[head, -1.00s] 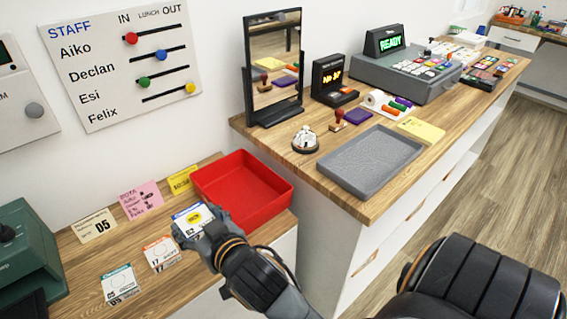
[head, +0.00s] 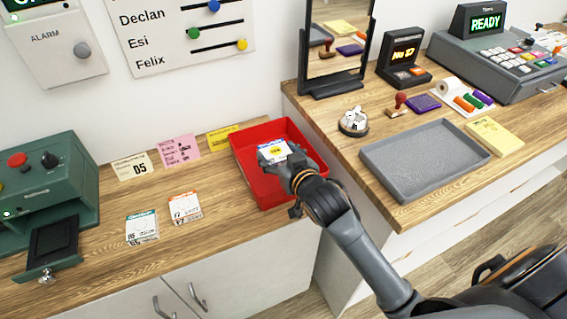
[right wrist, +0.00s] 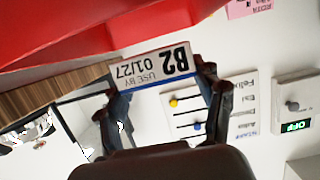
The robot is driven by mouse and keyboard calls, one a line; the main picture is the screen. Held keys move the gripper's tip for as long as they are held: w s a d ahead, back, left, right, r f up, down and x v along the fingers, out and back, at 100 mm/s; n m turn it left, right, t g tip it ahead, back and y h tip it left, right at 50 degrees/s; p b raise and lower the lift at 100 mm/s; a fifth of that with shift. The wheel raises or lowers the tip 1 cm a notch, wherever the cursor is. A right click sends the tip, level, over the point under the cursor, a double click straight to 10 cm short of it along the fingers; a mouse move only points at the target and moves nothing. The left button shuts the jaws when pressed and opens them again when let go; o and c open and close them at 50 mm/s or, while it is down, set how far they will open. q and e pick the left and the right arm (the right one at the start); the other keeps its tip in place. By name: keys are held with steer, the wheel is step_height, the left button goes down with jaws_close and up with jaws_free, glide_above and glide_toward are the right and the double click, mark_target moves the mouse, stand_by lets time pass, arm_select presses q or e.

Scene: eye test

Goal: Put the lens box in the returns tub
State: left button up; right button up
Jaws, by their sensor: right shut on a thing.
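In the right wrist view, the box (right wrist: 150,68) lies between my right fingers (right wrist: 160,82) and reads "B2", "USE BY 01/27". The red tub (head: 298,139), seemingly the returns tub, stands at the right end of the lower counter. The box is within the tub's outline in the head view and looks held above it; the exact height is unclear. The tub's red side (right wrist: 70,30) fills the top left of the wrist view. My left gripper is not in view.
Two other boxes, one teal-edged (head: 142,228) and one orange-edged (head: 185,207), lie on the lower counter (head: 225,225). A green machine (head: 55,175) stands at left. A grey tray (head: 425,160) and a bell (head: 353,122) are on the higher counter at right.

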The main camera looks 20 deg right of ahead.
mark_target(283, 162)
steer(key=shift+w+d+f, duration=0.35)
steer(key=shift+f, duration=0.25)
steer(key=shift+w+d+f, duration=0.3)
steer(key=shift+f, duration=0.25)
steer(key=f, duration=0.3)
steer(key=shift+w+d+f, duration=0.15)
steer(key=shift+w+d, duration=0.05)
steer(key=shift+d, duration=0.1)
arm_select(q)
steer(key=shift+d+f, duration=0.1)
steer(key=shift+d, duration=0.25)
arm_select(e)
steer(key=shift+f, duration=0.25)
steer(key=shift+f, duration=0.1)
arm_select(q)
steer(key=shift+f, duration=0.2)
arm_select(e)
steer(key=shift+f, duration=0.55)
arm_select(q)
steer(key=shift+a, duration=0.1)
arm_select(e)
steer(key=o, duration=1.2)
steer(key=shift+o, duration=0.2)
